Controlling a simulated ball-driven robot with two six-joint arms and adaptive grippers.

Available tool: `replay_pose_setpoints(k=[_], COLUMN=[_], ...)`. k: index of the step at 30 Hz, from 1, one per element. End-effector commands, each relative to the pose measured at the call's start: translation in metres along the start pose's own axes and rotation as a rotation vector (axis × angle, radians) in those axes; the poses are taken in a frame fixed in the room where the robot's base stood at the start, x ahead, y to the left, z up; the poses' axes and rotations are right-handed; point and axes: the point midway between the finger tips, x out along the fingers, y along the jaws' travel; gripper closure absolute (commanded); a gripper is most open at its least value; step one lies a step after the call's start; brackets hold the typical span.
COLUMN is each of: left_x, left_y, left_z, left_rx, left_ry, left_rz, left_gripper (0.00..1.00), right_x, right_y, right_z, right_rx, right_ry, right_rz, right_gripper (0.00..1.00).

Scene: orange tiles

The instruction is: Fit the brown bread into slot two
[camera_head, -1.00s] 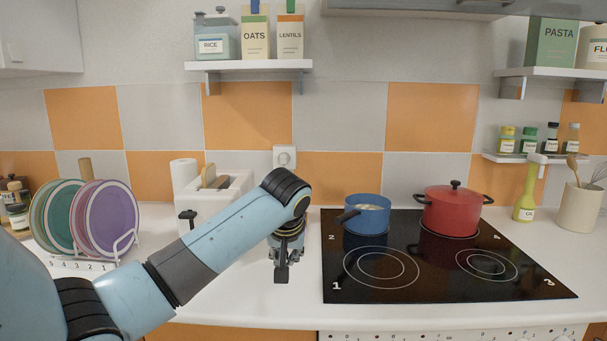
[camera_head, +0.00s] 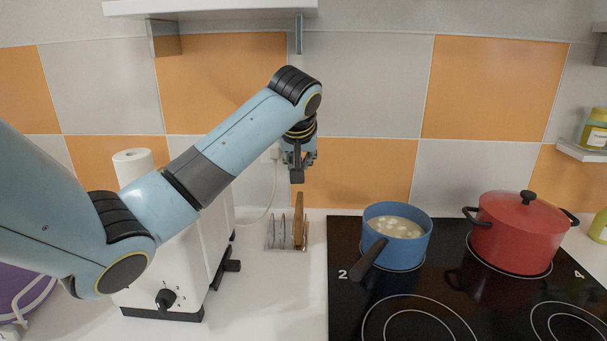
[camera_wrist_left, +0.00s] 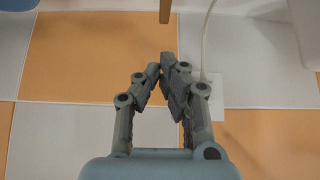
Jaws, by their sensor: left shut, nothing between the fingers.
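A brown bread slice (camera_head: 299,217) stands upright at the right end of a small wire rack (camera_head: 273,241) on the counter. I cannot tell the number of its slot. My left gripper (camera_head: 297,174) is above the bread, pointing down, shut and empty. In the left wrist view its fingers (camera_wrist_left: 166,68) meet at the tips, and a narrow brown strip (camera_wrist_left: 165,11) at the top edge may be the bread. The white toaster (camera_head: 185,262) stands left of the rack; my left arm hides its top. My right gripper is not in view.
A black hob (camera_head: 345,300) lies right of the rack, with a blue pot (camera_head: 420,250) and a red lidded pot (camera_head: 515,240). A shelf (camera_head: 215,8) hangs above. Counter in front of the rack is clear.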

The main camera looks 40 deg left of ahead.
Motion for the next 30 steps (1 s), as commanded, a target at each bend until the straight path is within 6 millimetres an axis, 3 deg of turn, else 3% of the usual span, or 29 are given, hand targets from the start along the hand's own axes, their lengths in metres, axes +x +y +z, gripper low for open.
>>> replay_pose_setpoints(k=[6, 15, 30], left_x=[0.037, 0.083, 0.093], left_y=[0.0, 0.0, 0.0], left_z=[0.001, 0.001, 0.001], left_rx=[0.001, 0.0, 0.001], left_ry=[-0.004, -0.002, -0.001], left_rz=[-0.002, 0.0, 0.0], left_gripper=[1.0, 1.0, 1.0], right_x=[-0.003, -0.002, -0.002], right_y=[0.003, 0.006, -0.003], right_z=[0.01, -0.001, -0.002], right_rx=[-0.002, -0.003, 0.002], right_ry=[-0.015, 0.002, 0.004], right_rz=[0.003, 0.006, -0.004], right_gripper=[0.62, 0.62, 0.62])
